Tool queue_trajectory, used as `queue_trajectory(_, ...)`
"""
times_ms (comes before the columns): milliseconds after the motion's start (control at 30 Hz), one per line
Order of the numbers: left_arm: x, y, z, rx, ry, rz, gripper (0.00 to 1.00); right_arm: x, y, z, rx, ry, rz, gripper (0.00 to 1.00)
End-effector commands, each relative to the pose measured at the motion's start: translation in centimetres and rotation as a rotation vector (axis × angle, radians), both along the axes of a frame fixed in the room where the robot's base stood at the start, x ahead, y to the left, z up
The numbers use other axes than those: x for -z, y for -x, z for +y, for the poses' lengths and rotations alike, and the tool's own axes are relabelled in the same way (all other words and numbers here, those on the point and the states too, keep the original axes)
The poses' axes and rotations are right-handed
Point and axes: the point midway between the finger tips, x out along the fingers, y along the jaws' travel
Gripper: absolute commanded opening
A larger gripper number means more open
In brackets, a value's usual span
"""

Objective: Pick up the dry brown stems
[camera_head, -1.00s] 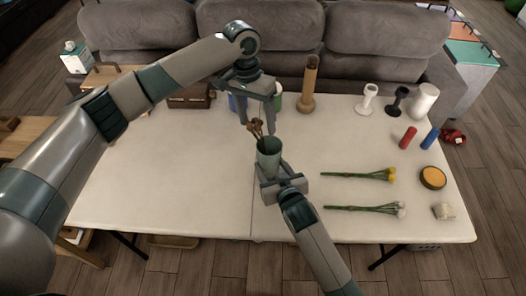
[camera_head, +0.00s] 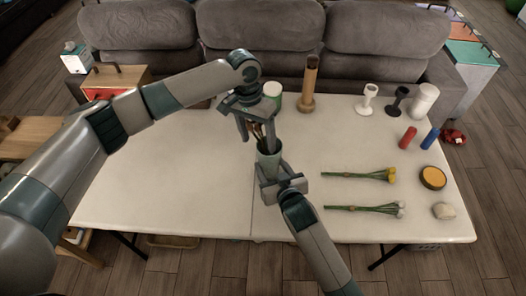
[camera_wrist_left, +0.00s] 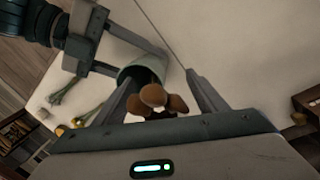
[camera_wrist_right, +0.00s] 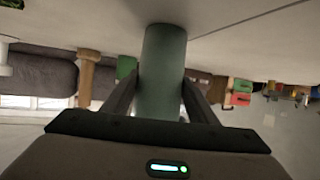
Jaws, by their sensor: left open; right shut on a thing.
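The dry brown stems (camera_head: 257,132) stand in a grey-green cup (camera_head: 269,158) on the white table. Their brown heads (camera_wrist_left: 158,100) show between the fingers of my left gripper in the left wrist view. My left gripper (camera_head: 257,134) is open, pointing down over the cup, with its fingers on either side of the stems. My right gripper (camera_head: 276,174) is shut on the cup from the front; the cup (camera_wrist_right: 163,70) fills the space between its fingers in the right wrist view. The lower stems are hidden inside the cup.
Yellow-headed stems (camera_head: 360,175) and white-headed stems (camera_head: 365,208) lie to the right. A tall brown vase (camera_head: 308,88), a white holder (camera_head: 367,98), a black holder (camera_head: 397,99) and a red cylinder (camera_head: 408,138) stand or lie farther back. The table's left half is largely clear.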

Motion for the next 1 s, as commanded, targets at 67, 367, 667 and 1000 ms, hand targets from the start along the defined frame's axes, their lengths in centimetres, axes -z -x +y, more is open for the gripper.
queue_trajectory(67,0.77,0.08,-0.1,-0.001,-0.001,0.002,0.65,-0.08,-0.03,0.01,0.0,-0.001,-0.002,0.27)
queue_trajectory(367,1.28,0.08,-0.18,-0.001,0.0,0.0,0.65,-0.07,-0.03,0.01,0.0,0.0,-0.001,0.27)
queue_trajectory(667,1.26,0.07,-0.18,0.0,0.0,0.0,0.58,-0.07,-0.03,0.01,0.0,-0.001,-0.002,0.27)
queue_trajectory(1000,1.24,0.07,-0.18,0.0,0.0,0.0,0.26,-0.07,-0.03,0.01,0.0,0.0,-0.001,0.27)
